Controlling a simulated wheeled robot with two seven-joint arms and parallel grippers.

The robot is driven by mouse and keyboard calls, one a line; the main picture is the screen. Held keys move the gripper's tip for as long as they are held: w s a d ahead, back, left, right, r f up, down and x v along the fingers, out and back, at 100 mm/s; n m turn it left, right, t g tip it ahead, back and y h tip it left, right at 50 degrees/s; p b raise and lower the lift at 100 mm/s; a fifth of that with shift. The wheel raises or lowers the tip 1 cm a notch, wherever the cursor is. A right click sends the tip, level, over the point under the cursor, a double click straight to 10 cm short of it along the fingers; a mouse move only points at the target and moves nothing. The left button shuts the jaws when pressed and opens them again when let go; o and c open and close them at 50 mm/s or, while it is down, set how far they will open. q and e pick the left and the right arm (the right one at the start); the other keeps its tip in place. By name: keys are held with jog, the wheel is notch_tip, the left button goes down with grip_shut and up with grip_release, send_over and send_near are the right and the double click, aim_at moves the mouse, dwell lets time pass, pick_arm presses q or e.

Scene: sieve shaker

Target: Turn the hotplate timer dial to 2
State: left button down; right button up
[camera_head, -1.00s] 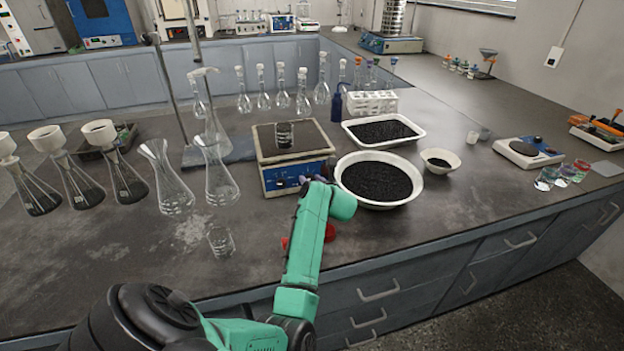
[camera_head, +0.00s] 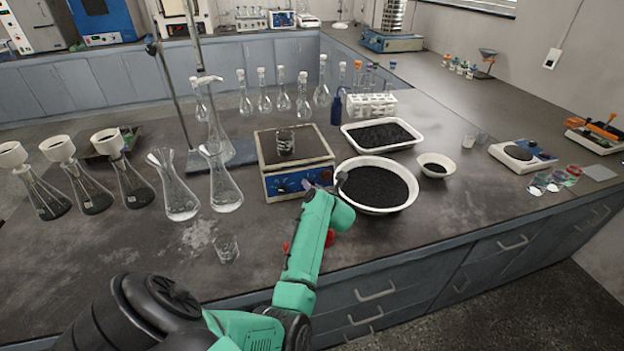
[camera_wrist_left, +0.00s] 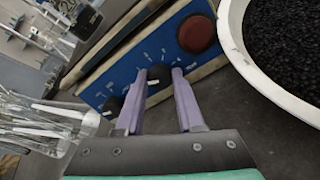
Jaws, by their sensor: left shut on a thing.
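The hotplate (camera_head: 267,162) has a grey top plate and a blue front panel. In the left wrist view the blue panel (camera_wrist_left: 130,67) carries a black dial (camera_wrist_left: 157,74), a second black dial (camera_wrist_left: 112,106) and a large red-brown knob (camera_wrist_left: 197,33). My left gripper's purple fingers (camera_wrist_left: 160,77) are shut on the black dial nearest the red-brown knob, one finger on each side. The dial has a pale pointer line, but the scale numbers are too small to read. In the head view my left gripper (camera_head: 310,183) is at the panel, and my arm partly hides it. My right gripper is out of view.
A glass beaker (camera_head: 285,142) stands on the hotplate. A white bowl of black granules (camera_head: 409,204) sits close to its right. Flasks (camera_head: 225,188) stand to its left, and a small beaker (camera_head: 227,247) stands in front. A red object is partly hidden behind my arm.

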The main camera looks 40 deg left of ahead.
pick_arm(q)
jog(key=m+p, duration=0.6)
jog(key=shift+r+m, duration=0.25)
jog(key=shift+m, duration=0.05)
jog(key=m+p, duration=0.3)
jog(key=shift+a, duration=0.1)
jog(key=shift+f+m+p, duration=0.2)
jog(key=shift+m+p, duration=0.5)
jog(key=shift+m, duration=1.2)
jog(key=c, duration=0.8)
grip_release()
jog(key=shift+c, duration=0.2)
jog(key=o, duration=0.3)
jog(key=shift+f, duration=0.15)
